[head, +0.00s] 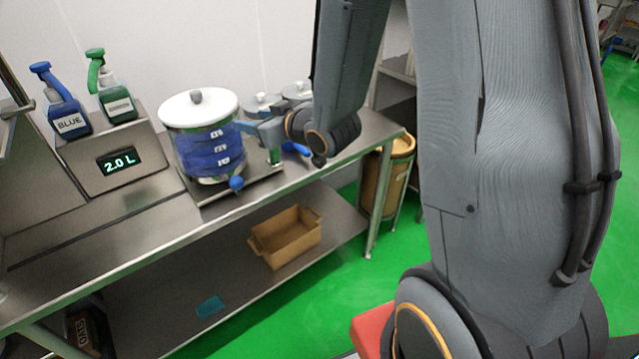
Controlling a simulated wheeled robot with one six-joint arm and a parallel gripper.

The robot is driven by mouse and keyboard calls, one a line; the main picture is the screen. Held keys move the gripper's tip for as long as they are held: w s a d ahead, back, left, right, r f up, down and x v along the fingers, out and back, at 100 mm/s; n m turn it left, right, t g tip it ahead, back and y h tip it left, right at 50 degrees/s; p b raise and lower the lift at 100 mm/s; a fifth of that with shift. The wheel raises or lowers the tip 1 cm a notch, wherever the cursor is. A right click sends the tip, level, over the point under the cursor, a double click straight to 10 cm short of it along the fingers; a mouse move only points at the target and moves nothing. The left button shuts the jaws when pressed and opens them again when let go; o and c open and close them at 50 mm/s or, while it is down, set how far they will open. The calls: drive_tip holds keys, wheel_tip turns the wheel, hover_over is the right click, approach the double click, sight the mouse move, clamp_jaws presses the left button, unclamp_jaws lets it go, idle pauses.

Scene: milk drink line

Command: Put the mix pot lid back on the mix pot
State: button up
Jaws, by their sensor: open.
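The mix pot (207,150) is a clear-walled pot with blue contents and level marks, standing on a metal base on the steel counter. A blue tap knob shows at its lower front. The white mix pot lid (215,110) with a grey knob rests over the pot's top and looks about level; I cannot tell how exactly it is seated. My gripper (243,128) is at the pot's right side, just below lid height, open and pointing left. It is apart from the lid's knob. Whether its fingertips touch the pot is not clear.
A scale display reading 2.0 L (118,161) stands left of the pot. Metal-lidded containers (262,104) are behind my gripper. A brown crate (286,239) sits on the lower shelf.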

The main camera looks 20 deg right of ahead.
drive_tip(key=s+d+f+m+g+h, duration=0.3)
drive_tip(key=s+d+f+g+h, duration=0.2)
drive_tip(key=s+d, duration=0.3)
drive_tip(key=s+m+g, duration=0.2)
drive_tip(key=s+g, duration=0.4)
drive_tip(key=s, duration=0.8)
drive_tip(key=shift+s+f+h, duration=0.3)
drive_tip(key=shift+d, duration=0.1)
drive_tip(key=shift+f+g+b, duration=0.3)
drive_tip(key=shift+f+b, duration=0.8)
drive_tip(key=shift+f, duration=0.15)
